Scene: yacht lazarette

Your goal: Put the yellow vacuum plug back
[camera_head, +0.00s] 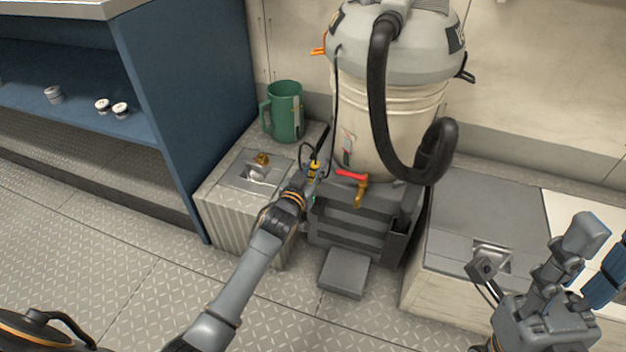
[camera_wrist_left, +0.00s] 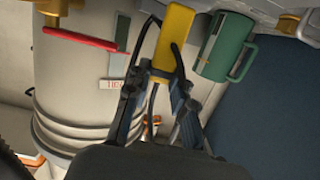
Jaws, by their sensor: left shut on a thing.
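The yellow vacuum plug (camera_head: 314,168) is upright in the jaws of my left gripper (camera_head: 308,181), left of the vacuum's lower body. The left wrist view shows the yellow plug body (camera_wrist_left: 176,36) between the fingers of the left gripper (camera_wrist_left: 160,82). A thin black cord loops beside it. The large grey and cream vacuum (camera_head: 390,110) stands on a grey base. No socket can be made out clearly. My right gripper (camera_head: 590,262) is at the lower right, away from the vacuum.
A green mug (camera_head: 285,112) stands on the left locker (camera_head: 215,183), behind a latch. A brass valve with a red handle (camera_head: 351,175) sticks out low on the vacuum. A thick black hose (camera_head: 380,100) hangs down its front. The right locker (camera_head: 470,215) top is mostly clear.

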